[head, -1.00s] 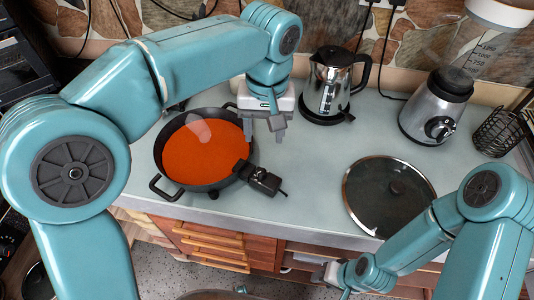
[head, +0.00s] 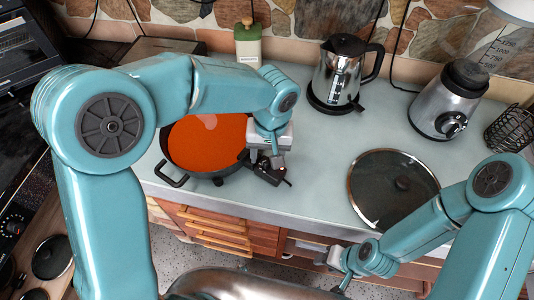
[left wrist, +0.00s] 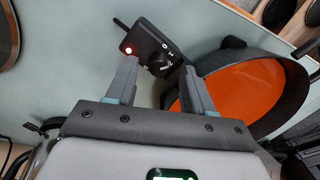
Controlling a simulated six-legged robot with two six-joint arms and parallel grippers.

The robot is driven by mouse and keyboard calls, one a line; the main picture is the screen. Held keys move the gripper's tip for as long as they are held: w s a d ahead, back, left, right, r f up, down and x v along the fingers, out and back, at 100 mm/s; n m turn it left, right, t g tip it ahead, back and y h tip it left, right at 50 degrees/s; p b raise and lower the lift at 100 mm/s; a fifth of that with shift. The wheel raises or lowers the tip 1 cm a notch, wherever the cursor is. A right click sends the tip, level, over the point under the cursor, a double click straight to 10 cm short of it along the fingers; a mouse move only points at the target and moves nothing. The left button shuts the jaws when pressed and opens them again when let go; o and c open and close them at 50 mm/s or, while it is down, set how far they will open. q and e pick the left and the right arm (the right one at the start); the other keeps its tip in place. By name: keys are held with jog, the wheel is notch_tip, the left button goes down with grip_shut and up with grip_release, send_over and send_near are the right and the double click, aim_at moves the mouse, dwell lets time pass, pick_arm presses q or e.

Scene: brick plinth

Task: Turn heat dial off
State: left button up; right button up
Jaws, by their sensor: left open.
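The heat dial (left wrist: 158,62) is a black knob on a black control box joined to the side of the pan. The box carries white marks and a lit red light (left wrist: 128,50). In the head view the control box (head: 271,175) is partly hidden under my left gripper (head: 266,160). The black pan (head: 172,172) holds orange-red contents. My left gripper also shows in the left wrist view (left wrist: 158,70); it is open, its fingers either side of the dial in that picture. I cannot tell whether they touch it. My right gripper (head: 342,271) is low by the counter front, its jaws unclear.
A kettle (head: 339,72) and a blender (head: 448,103) stand at the back right of the counter. A dark glass lid (head: 385,205) lies at the right. A green-and-white bottle (head: 248,45) stands behind the pan. Counter (head: 315,180) between pan and lid is clear.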

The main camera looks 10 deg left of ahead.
pick_arm(q)
jog(key=shift+w+f, duration=0.15)
jog(key=shift+f, duration=0.55)
jog(key=shift+s, duration=0.2)
jog(key=shift+w, duration=0.15)
grip_shut()
